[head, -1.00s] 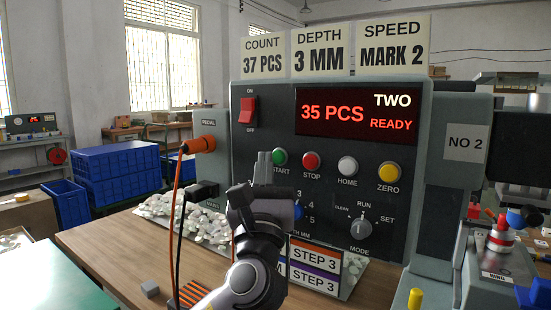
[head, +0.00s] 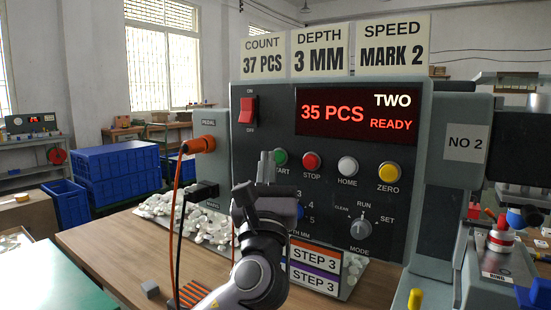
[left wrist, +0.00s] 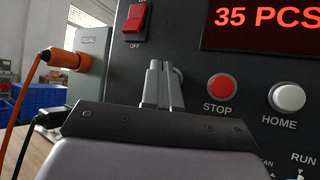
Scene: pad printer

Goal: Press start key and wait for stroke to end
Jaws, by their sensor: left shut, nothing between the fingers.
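The green start key (head: 281,157) sits at the left of the button row on the dark panel (head: 340,215), partly covered by my left gripper. My left gripper (head: 265,157) is shut and empty, its fingertips in front of or at the start key; I cannot tell if they touch. In the left wrist view the fingers (left wrist: 161,70) hide the start key almost fully. The red display (head: 343,113) reads 35 PCS, TWO, READY. My right gripper does not show.
Stop (head: 312,161), home (head: 347,166) and zero (head: 389,173) buttons lie to the right. The mode knob (head: 361,229) is below. An orange plug (head: 200,145) with a cable sticks out at the left. White pieces (head: 180,218) lie on the table behind the arm.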

